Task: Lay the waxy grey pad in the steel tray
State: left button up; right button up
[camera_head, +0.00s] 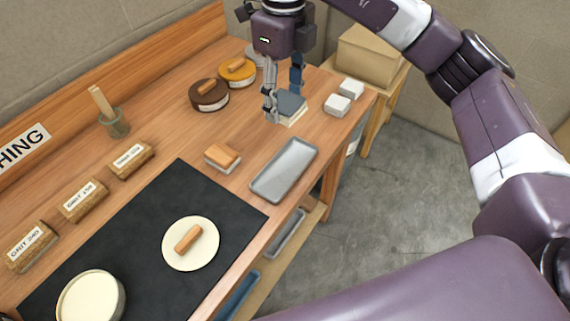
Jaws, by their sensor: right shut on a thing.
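The grey pad (291,102) is a dark grey-blue block at the far right part of the bench. It sits on or just above a pale cream layer (294,118); I cannot tell whether the two touch. My right gripper (283,104) comes down from above with one finger on each side of the pad and is shut on it. The steel tray (284,171) is a shallow, empty, grey rectangular tray near the bench's front edge, below the pad in the picture. My left gripper is not in view.
Two white blocks (344,96) stand right of the pad. An orange-topped block (222,156) lies left of the tray. Brown and yellow round pads (209,95) are behind. A black mat (140,225) with cream discs covers the near left. Bare wood lies between pad and tray.

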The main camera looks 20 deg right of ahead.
jog(key=p, duration=0.4)
send_over(284, 168)
notch_tip(284, 168, down, 15)
jog(key=shift+s+f, duration=0.1)
notch_tip(284, 168, down, 4)
jog(key=shift+r+p, duration=0.1)
jog(key=shift+p, duration=0.25)
jog(key=shift+f, duration=0.35)
jog(key=o, duration=1)
